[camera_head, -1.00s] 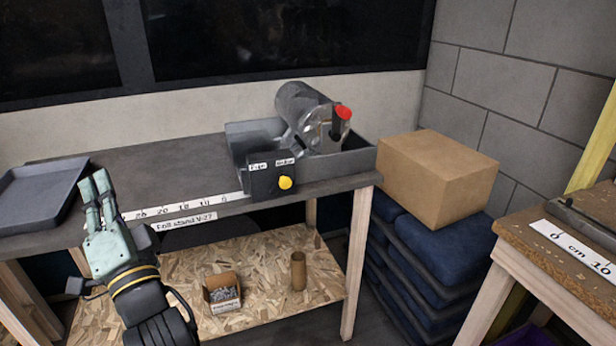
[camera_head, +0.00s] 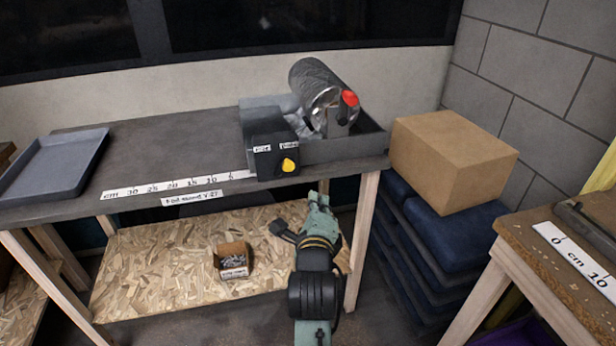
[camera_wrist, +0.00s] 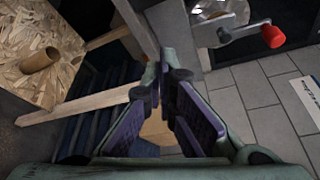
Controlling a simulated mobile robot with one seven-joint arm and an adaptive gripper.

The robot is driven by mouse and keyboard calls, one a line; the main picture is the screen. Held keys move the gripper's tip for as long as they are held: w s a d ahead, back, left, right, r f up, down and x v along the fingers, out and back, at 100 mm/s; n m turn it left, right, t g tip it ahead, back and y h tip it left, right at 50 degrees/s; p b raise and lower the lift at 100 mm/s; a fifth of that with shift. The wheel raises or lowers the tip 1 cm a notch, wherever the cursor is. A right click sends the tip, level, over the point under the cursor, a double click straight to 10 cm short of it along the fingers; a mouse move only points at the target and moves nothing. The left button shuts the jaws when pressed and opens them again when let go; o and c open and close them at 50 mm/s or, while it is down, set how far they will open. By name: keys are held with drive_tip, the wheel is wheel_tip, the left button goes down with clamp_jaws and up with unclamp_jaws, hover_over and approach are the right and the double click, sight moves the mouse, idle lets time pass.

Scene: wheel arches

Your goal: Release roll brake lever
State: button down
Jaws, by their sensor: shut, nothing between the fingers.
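A silver-grey roll (camera_head: 322,88) lies tilted in a grey open tray (camera_head: 365,148) on the bench. A crank with a red knob (camera_head: 350,98) is at its near end; the red knob also shows at top right in the wrist view (camera_wrist: 272,37). A dark box (camera_head: 262,158) at the tray's front left carries two small white labels and a yellow-ended lever (camera_head: 288,165). My gripper (camera_head: 318,198) is shut and empty, below and right of the yellow end, in front of the bench edge. Its fingertips meet in the wrist view (camera_wrist: 165,68), apart from the lever.
The bench front edge (camera_head: 215,203) and a wooden leg (camera_head: 362,235) are close to my gripper. A shelf (camera_head: 150,265) below holds a box of small parts (camera_head: 233,260) and a cardboard tube (camera_wrist: 40,60). A carton (camera_head: 455,160) on dark blue stacked cloth stands right. A flat tray (camera_head: 55,165) lies left.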

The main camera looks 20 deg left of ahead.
drive_tip(key=shift+f, duration=0.1)
drive_tip(key=w+a+b, duration=0.1)
drive_tip(key=w+a, duration=0.1)
drive_tip(key=w+a+b, duration=0.1)
drive_tip(key=w+a, duration=0.1)
drive_tip(key=w, duration=0.1)
drive_tip(key=w+a+b, duration=0.1)
drive_tip(key=w+a, duration=0.1)
drive_tip(key=shift+w+r+b, duration=0.25)
drive_tip(key=shift+b, duration=0.1)
drive_tip(key=shift+d, duration=0.1)
drive_tip(key=shift+w, duration=0.1)
idle(0.6)
drive_tip(key=shift+r+n, duration=0.1)
drive_tip(key=shift+n, duration=0.2)
